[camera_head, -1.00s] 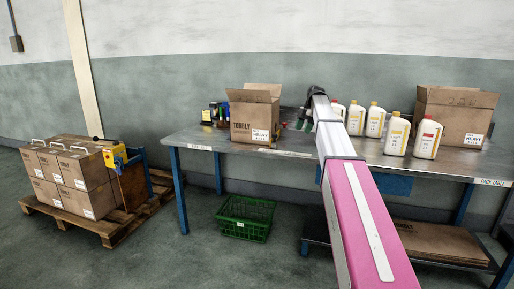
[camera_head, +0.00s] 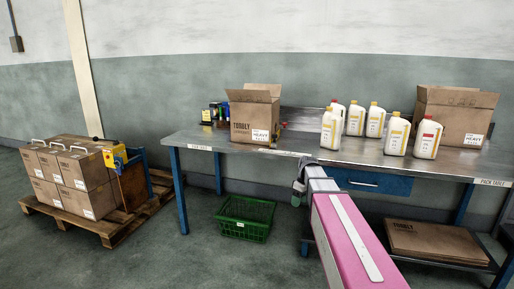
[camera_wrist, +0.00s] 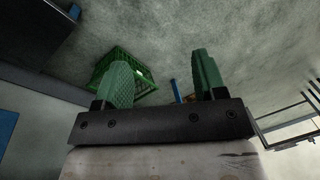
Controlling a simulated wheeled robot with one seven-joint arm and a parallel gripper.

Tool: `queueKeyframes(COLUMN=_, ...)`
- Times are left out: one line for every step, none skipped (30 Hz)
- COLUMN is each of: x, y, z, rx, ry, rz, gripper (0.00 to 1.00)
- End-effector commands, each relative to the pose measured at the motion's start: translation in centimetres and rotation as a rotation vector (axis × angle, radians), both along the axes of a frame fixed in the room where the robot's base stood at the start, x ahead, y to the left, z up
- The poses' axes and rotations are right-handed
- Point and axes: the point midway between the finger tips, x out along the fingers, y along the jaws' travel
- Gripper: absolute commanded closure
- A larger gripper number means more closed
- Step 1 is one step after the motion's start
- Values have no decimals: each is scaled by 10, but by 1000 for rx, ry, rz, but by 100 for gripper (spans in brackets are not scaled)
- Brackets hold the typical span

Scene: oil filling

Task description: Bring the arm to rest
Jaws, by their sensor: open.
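My gripper (camera_wrist: 164,76) is open and empty, with its two green fingers apart in the wrist view. In the head view, my gripper (camera_head: 298,196) is small and partly hidden by my own arm, just below the front edge of the metal table (camera_head: 215,143). The fingers are hard to make out there. In the wrist view, grey floor lies beyond the fingers, and the green crate (camera_wrist: 118,62) shows partly behind the left finger.
On the table stand an open box (camera_head: 252,115), several white bottles (camera_head: 395,135) and another open box (camera_head: 458,112). The green crate (camera_head: 246,219) is on the floor under the table. A pallet of boxes (camera_head: 72,180) stands left. Floor between pallet and table is clear.

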Motion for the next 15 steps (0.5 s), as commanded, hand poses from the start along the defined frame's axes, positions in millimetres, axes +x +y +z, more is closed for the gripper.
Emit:
queueKeyframes(x=-31, y=2, z=-18, rx=-21, ry=9, rz=-78, gripper=36)
queueKeyframes(x=-43, y=3, z=-27, rx=-34, ry=13, rz=-129, gripper=36)
queueKeyframes(x=-58, y=3, z=-39, rx=-53, ry=15, rz=-199, gripper=36)
queueKeyframes(x=-70, y=4, z=-48, rx=-65, ry=16, rz=-250, gripper=36)
queueKeyframes(x=-82, y=4, z=-56, rx=-77, ry=16, rz=-300, gripper=36)
queueKeyframes(x=-98, y=5, z=-66, rx=-94, ry=17, rz=-368, gripper=36)
queueKeyframes(x=-109, y=5, z=-73, rx=-104, ry=16, rz=-417, gripper=36)
queueKeyframes(x=-120, y=6, z=-80, rx=-114, ry=15, rz=-466, gripper=36)
queueKeyframes(x=-134, y=5, z=-88, rx=-128, ry=13, rz=-527, gripper=36)
queueKeyframes(x=-145, y=5, z=-93, rx=-137, ry=11, rz=-571, gripper=36)
queueKeyframes(x=-154, y=5, z=-98, rx=-143, ry=9, rz=-612, gripper=36)
queueKeyframes(x=-165, y=5, z=-103, rx=-153, ry=6, rz=-662, gripper=36)
queueKeyframes(x=-172, y=5, z=-107, rx=-159, ry=2, rz=-694, gripper=36)
queueKeyframes(x=-178, y=5, z=-110, rx=-163, ry=1, rz=-724, gripper=36)
queueKeyframes(x=-185, y=5, z=-113, rx=-169, ry=-2, rz=-757, gripper=36)
